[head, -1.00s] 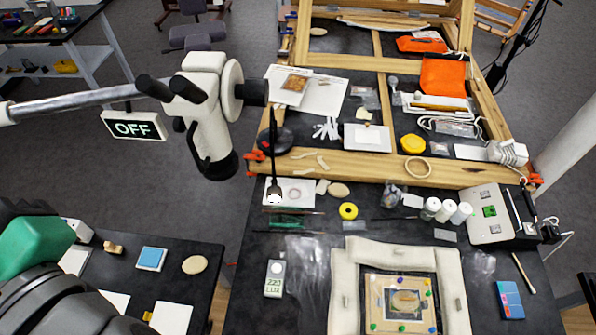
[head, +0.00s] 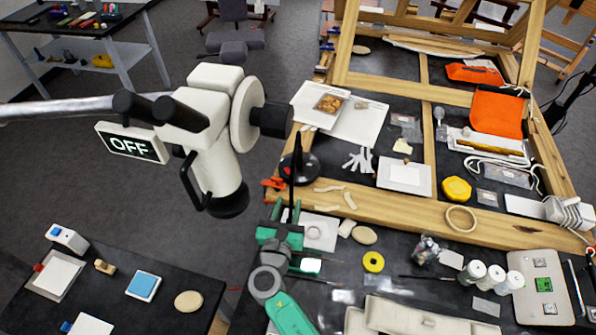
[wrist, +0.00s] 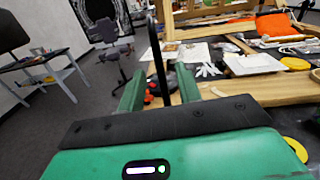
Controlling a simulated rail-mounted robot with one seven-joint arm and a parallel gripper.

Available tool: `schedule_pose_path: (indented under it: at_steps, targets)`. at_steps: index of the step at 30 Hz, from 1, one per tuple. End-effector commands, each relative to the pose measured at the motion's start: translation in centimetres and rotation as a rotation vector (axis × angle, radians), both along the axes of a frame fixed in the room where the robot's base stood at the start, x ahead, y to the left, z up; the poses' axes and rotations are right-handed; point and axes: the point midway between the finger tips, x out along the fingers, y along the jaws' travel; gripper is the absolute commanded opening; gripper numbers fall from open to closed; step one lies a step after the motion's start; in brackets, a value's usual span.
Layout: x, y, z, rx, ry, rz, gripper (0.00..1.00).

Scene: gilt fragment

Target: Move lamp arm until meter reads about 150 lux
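The lamp's thin black arm (head: 292,178) rises near its round black base (head: 309,169) by the wooden frame. My green gripper (head: 284,213) is at the lower part of that arm. In the wrist view the lamp arm (wrist: 157,65) stands between the two fingers of my gripper (wrist: 160,93), with gaps on both sides, so the gripper looks open. I cannot tell whether either finger touches it. The lamp's lower end is hidden by my gripper. The light meter does not show in the current views, so its reading cannot be told.
The wooden frame (head: 400,212) lies behind my gripper. White bottles (head: 483,274), a yellow ring (head: 373,262) and a white padded border (head: 425,318) lie to the right. A microscope-like white instrument (head: 215,125) overhangs the left. A side table (head: 120,290) stands lower left.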

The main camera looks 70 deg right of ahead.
Motion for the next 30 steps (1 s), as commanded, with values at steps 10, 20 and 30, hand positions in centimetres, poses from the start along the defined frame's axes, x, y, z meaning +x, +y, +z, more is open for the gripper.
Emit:
schedule_pose_path:
  at_steps: [10,20,30]
  targets:
    - [1.2,-5.2,0.1,0.000,-0.005,-0.002,0.34]
    - [1.8,-7.6,0.1,0.001,-0.006,0.001,0.34]
    - [1.8,-7.6,0.1,0.002,-0.007,0.001,0.00]
